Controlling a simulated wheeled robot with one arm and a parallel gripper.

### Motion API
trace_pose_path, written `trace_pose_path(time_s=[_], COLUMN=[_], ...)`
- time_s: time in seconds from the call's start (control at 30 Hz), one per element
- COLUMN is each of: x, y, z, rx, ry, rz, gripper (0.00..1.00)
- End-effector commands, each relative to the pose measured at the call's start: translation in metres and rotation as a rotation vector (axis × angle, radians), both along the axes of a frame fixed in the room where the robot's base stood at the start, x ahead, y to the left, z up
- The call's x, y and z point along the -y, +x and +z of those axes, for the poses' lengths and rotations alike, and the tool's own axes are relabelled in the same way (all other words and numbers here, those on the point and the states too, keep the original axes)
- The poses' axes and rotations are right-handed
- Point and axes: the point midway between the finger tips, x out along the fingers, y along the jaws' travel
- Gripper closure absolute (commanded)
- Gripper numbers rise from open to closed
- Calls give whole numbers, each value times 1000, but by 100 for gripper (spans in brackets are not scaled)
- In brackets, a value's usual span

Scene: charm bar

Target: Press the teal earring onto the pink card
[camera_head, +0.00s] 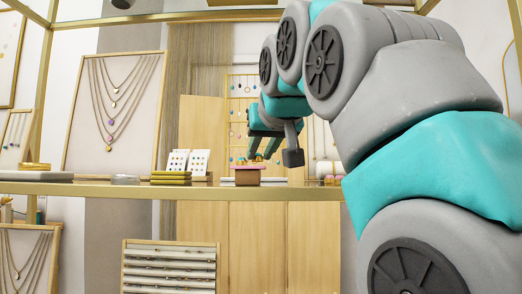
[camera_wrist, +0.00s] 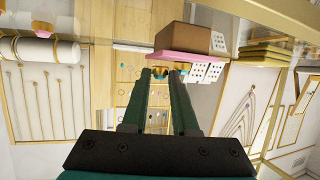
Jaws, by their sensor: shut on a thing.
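The pink card (camera_wrist: 172,56) lies on a brown block; in the head view it shows as a thin pink top (camera_head: 246,167) on that block, on the counter. My gripper (camera_wrist: 160,74) points at the near part of the card, its fingertips close to the card's edge. A small gold and dark teal thing (camera_wrist: 160,71), which looks like the earring, sits between the fingertips. In the head view my gripper (camera_head: 262,156) is just above and right of the card. The earring is too small there to make out, and I cannot tell whether it touches the card.
White earring cards (camera_head: 198,162) stand left of the block, with stacked olive trays (camera_head: 171,177) beside them. A necklace board (camera_head: 113,112) stands further left. A hanging rack (camera_head: 240,105) is behind. The counter (camera_head: 90,188) is bare along its front edge.

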Motion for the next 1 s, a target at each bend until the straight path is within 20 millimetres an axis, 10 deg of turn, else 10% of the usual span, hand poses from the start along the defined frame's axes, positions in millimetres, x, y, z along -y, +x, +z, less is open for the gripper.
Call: trace_pose_path(time_s=[1.0], x=[0], y=[0], z=[-8], rx=[-1], ry=[0], rz=[0], gripper=[100])
